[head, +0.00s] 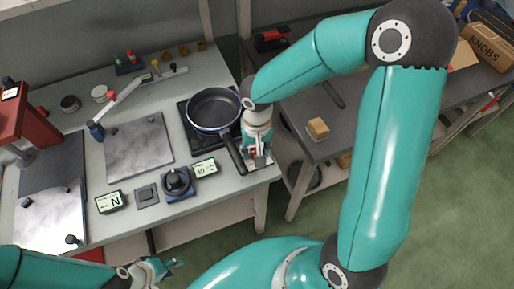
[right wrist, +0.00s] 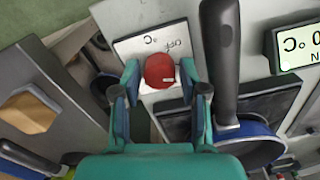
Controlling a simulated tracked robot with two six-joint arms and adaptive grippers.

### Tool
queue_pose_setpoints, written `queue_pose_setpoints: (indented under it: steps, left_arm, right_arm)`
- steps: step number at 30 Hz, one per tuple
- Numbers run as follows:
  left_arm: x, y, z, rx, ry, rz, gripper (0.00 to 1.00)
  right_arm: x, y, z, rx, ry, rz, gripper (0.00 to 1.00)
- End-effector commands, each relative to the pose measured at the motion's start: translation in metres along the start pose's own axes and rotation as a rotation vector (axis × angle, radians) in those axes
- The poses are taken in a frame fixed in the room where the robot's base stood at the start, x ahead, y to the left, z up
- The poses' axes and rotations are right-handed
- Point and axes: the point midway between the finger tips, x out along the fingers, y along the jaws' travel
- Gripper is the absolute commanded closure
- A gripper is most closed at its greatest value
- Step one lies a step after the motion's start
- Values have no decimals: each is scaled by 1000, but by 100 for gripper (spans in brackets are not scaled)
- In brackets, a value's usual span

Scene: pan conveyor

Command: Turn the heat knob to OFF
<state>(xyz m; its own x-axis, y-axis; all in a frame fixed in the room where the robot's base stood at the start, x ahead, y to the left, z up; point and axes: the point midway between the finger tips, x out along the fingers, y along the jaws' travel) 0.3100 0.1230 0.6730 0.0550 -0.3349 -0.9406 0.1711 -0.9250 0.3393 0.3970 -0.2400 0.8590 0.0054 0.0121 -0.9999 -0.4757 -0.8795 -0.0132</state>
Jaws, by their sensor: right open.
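The red heat knob (right wrist: 160,70) sits on a white plate (right wrist: 128,48) with "OFF" and "°C" markings, seen in the right wrist view. The direction it points is not clear. My right gripper (right wrist: 159,78) is open, with one finger on each side of the knob; contact cannot be told. In the head view my right gripper (head: 257,150) is over the plate at the table's right front corner and mostly hides the knob. My left gripper (head: 168,268) is at the bottom left, away from the knob, and its jaw opening is unclear.
A dark blue pan (head: 214,108) stands on a black burner, its handle (right wrist: 225,60) close beside my right gripper. A display (head: 205,167) reads 40 °C, next to a black dial (head: 177,180). A wooden block (head: 318,128) lies on the grey table to the right.

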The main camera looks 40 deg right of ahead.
Motion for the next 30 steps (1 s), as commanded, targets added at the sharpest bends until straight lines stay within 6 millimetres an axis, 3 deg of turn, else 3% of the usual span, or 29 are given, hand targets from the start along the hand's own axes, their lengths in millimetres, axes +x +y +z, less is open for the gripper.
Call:
queue_pose_setpoints:
  steps: [5, 12, 22, 30]
  left_arm:
    - [0, 0, 0, 0, 0, 0, 60]
    - [0, 0, 0, 0, 0, 0, 60]
    - [1, 0, 0, 0, 0, 0, 60]
    - [6, -2, 0, 0, 0, 0, 60]
  right_arm:
    - [0, 0, 0, 0, 0, 0, 60]
    - [0, 0, 0, -1, 0, 0, 100]
    - [0, 0, 0, -33, 1, 2, 100]
    - [0, 0, -1, -170, 0, 2, 100]
